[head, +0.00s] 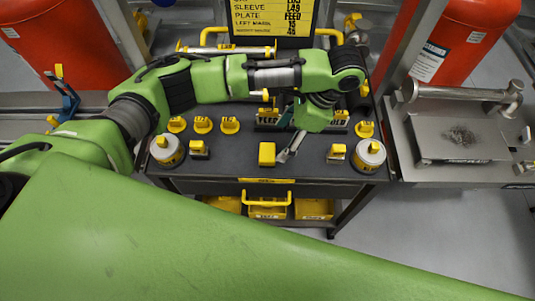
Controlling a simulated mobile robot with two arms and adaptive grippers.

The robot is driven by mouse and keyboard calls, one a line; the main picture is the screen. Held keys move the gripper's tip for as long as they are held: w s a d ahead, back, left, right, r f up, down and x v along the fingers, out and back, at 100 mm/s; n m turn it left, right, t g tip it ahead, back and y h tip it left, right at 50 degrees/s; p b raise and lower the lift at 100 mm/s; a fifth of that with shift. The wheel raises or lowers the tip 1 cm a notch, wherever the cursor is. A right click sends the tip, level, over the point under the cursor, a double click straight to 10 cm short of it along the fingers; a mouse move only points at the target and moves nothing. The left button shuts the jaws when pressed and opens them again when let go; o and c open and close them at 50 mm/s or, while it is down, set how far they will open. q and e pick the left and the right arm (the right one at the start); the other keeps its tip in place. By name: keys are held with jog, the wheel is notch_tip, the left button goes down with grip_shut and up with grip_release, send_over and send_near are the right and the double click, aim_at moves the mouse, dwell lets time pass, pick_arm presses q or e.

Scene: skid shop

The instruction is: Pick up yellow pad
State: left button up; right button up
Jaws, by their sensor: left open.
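My left arm comes in from the left and bends down over the bench. My left gripper (289,151) is open and points down just right of the yellow block. A small gap shows between them in this view. Part of the gripper is hidden behind my green wrist. My right gripper is not in view.
Yellow bins (268,209) sit below. A grey metal plate (455,140) stands to the right. A sign (272,20) rises behind.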

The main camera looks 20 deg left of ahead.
aim_at(267, 152)
pick_arm(q)
jog(key=x, duration=0.4)
jog(key=shift+a+f+b, duration=0.1)
jog(key=shift+f+b, duration=0.1)
jog(key=shift+b, duration=0.1)
jog(key=x, duration=0.2)
jog(key=p+x, duration=0.1)
jog(key=x, duration=0.1)
jog(key=shift+a+r, duration=0.1)
jog(key=shift+a, duration=0.25)
jog(key=shift+a+f, duration=0.2)
jog(key=shift+f, duration=0.3)
jog(key=c, duration=1.2)
